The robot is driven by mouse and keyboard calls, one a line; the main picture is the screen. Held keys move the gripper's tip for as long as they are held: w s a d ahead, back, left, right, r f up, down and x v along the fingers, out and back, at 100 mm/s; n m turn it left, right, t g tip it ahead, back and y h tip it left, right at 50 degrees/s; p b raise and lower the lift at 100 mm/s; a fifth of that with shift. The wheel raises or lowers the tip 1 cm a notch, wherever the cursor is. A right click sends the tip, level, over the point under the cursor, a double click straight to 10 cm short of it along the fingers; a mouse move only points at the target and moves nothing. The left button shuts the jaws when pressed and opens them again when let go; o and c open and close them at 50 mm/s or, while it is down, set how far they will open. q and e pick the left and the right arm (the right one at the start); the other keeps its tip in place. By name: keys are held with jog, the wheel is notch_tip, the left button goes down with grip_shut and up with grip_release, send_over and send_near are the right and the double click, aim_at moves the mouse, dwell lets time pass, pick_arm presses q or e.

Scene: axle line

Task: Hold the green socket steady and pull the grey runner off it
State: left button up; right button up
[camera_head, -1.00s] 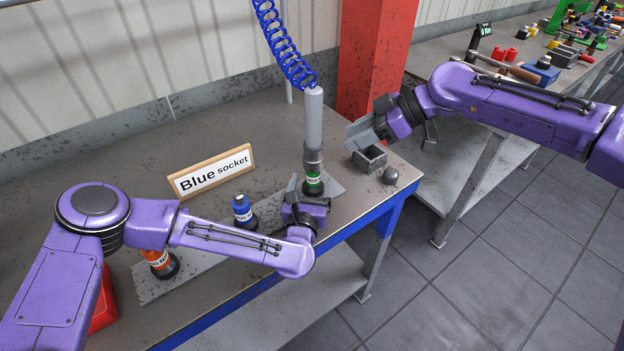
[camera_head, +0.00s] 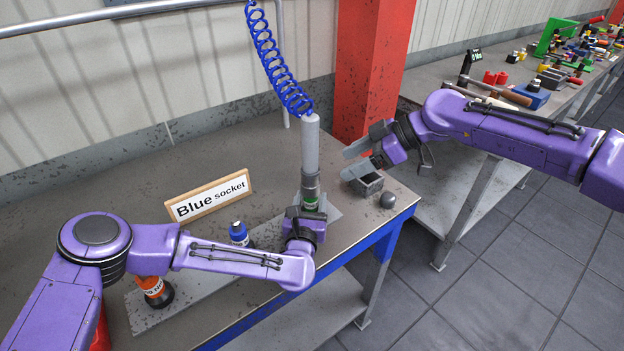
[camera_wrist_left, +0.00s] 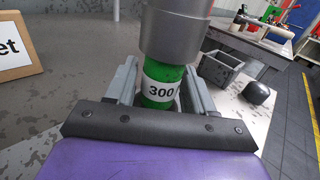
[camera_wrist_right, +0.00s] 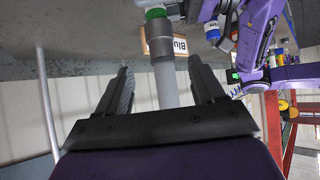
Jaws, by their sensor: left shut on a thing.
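The green socket (camera_head: 310,203) stands upright on a grey strip on the bench, partly hidden in the head view; its "300" label shows in the left wrist view (camera_wrist_left: 161,91). My left gripper (camera_head: 304,215) is shut on the green socket, one finger on each side. The grey runner (camera_head: 311,152) stands upright on the socket, its wider collar (camera_wrist_left: 176,32) seated over the socket's top. My right gripper (camera_head: 362,142) is open, right of the runner and apart from it. In the right wrist view the runner (camera_wrist_right: 165,80) shows between the open fingers.
A blue coiled hose (camera_head: 278,65) hangs to the runner's top. A blue socket (camera_head: 238,233) and an orange one (camera_head: 153,290) stand left on the strip (camera_head: 215,290). A "Blue socket" sign (camera_head: 208,196) is behind. A grey bin (camera_head: 365,182) and dark ball (camera_head: 387,200) are right.

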aim_at(308, 130)
jog(key=s+a+r+m+t+h, duration=0.1)
jog(key=a+r+m+h, duration=0.35)
jog(key=r, duration=0.35)
jog(key=s+a+r+m+t+h, duration=0.1)
jog(key=a+r+m+h, duration=0.3)
jog(key=r, duration=0.5)
jog(key=shift+m+y, duration=0.25)
jog(key=shift+y, duration=0.3)
jog(key=x, duration=0.4)
jog(key=d+x, duration=0.1)
jog(key=x, duration=0.7)
jog(key=shift+w+d+f, duration=0.15)
jog(key=shift+d+f, duration=0.05)
jog(key=shift+d, duration=0.15)
grip_shut()
jog(key=c, duration=0.9)
grip_release()
grip_shut()
jog(key=shift+w+r, duration=0.1)
jog(key=shift+r, duration=0.2)
